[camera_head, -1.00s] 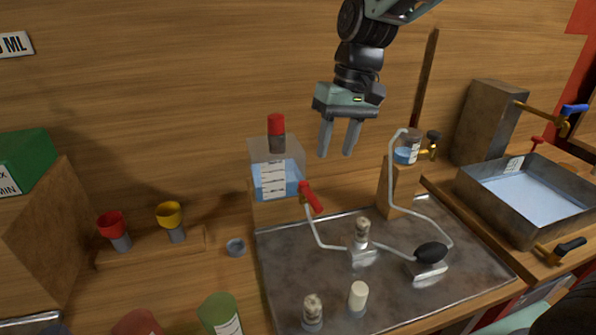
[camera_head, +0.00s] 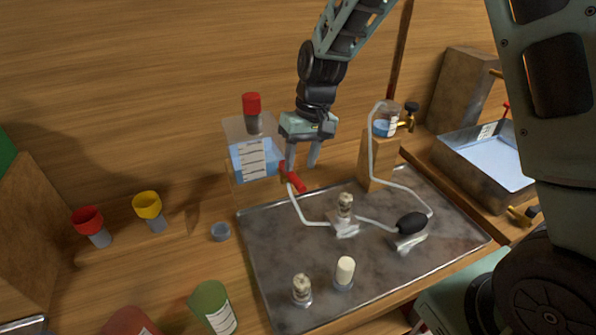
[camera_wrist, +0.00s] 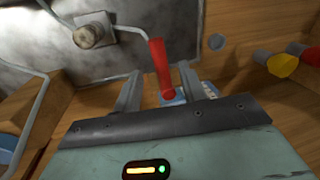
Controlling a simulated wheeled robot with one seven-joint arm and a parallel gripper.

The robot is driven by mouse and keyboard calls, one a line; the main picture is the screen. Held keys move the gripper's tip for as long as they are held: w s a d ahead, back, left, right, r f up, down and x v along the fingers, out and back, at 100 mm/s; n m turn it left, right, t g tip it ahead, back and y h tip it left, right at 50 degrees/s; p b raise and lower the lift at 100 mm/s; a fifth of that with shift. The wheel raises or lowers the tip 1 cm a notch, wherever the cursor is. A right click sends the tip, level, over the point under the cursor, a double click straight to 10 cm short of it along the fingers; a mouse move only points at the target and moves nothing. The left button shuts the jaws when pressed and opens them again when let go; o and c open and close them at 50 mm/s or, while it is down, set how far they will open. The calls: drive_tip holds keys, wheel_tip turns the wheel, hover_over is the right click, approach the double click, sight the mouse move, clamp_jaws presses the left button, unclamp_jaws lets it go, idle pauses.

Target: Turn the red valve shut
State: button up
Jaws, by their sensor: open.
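The red valve handle (camera_head: 293,178) sits on the outlet of a clear tank (camera_head: 251,150) holding blue liquid, where a thin pale tube starts. It also shows in the wrist view as a red lever (camera_wrist: 159,66), between and beyond my fingertips. My gripper (camera_head: 302,164) is open and empty, pointing down just above and behind the handle in the head view. In the wrist view its two fingers (camera_wrist: 163,82) stand on either side of the lever's base. I cannot tell whether either finger touches it.
A wooden block (camera_head: 377,160) with a jar (camera_head: 385,122) stands right of my gripper.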

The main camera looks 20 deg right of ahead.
sight(298, 178)
drive_tip(key=shift+a+f, duration=0.25)
drive_tip(key=shift+f, duration=0.8)
drive_tip(key=shift+a+f, duration=0.2)
drive_tip(key=shift+f, duration=0.85)
clamp_jaws()
drive_tip(key=shift+d, duration=0.15)
drive_tip(key=w+d+n+g+h+p, duration=0.2)
drive_tip(key=w+d+n+p, duration=0.2)
drive_tip(key=n, duration=1.3)
drive_tip(key=shift+w+d, duration=0.65)
drive_tip(key=shift+w, duration=0.85)
